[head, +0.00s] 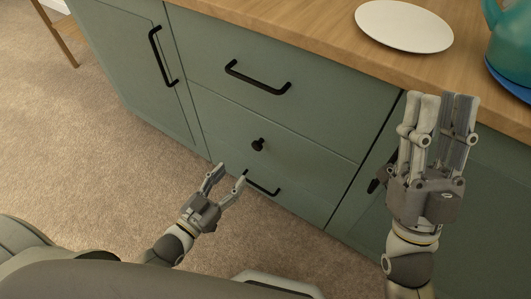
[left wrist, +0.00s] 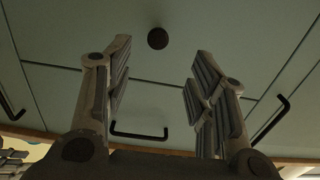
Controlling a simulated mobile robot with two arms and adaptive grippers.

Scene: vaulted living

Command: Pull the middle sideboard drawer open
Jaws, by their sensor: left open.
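The green sideboard's middle drawer (head: 300,150) is flush with the front and has a round black knob (head: 258,145). The knob also shows in the left wrist view (left wrist: 157,38), near the top between the finger directions. My left gripper (head: 231,174) is open and empty, below and left of the knob in the head view, with a gap to it. Its spread fingers also show in the left wrist view (left wrist: 163,55). It partly covers the bottom drawer's bar handle (head: 263,184). My right gripper (head: 440,98) points up before the sideboard's right part; its finger gap is unclear.
The top drawer has a black bar handle (head: 258,78). A cabinet door (head: 125,60) with a bar handle is to the left. A white plate (head: 404,26) and a teal pot (head: 508,45) stand on the wooden top. Carpet (head: 85,150) is clear at left.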

